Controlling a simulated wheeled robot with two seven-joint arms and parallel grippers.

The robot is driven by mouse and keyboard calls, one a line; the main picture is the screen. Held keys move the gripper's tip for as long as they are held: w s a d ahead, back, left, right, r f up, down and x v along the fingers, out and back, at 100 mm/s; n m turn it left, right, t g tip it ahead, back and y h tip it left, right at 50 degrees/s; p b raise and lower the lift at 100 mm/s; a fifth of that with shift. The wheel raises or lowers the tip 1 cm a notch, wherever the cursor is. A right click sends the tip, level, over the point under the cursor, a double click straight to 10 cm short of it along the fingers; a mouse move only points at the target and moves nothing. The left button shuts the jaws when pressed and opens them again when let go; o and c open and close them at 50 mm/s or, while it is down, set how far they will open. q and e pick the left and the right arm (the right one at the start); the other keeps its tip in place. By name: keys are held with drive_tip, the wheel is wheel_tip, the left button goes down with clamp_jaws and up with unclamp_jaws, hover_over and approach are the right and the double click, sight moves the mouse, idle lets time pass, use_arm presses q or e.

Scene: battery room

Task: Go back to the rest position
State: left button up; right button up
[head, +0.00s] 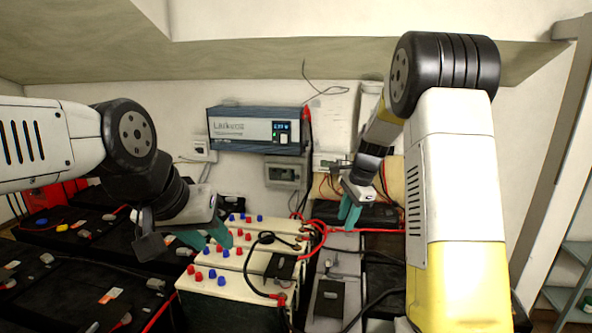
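My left gripper (207,238) hangs above the left side of the white batteries, its two teal fingers pointing down and apart. I see nothing between them. My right gripper (349,211) points down over the grey and black units to the right of the white batteries. Its teal fingers are close together, and I cannot tell how far apart they are. No held object shows in it. Both arms reach forward, the left from the left edge and the right from the lower right.
White batteries (219,285) with red and blue caps stand in the middle. Black batteries (75,290) fill the left. Red and black cables (317,232) loop between units. A blue-grey inverter (257,131) hangs on the wall. A shelf (567,270) stands at the right.

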drive_tip(key=s+r+n+t, duration=0.2)
drive_tip(key=s+r+n, duration=0.5)
drive_tip(key=s+r, duration=0.6)
drive_tip(key=s+n+t, duration=0.2)
drive_tip(key=s+n, duration=0.6)
drive_tip(key=s, duration=0.9)
drive_tip(key=shift+a+r, duration=0.45)
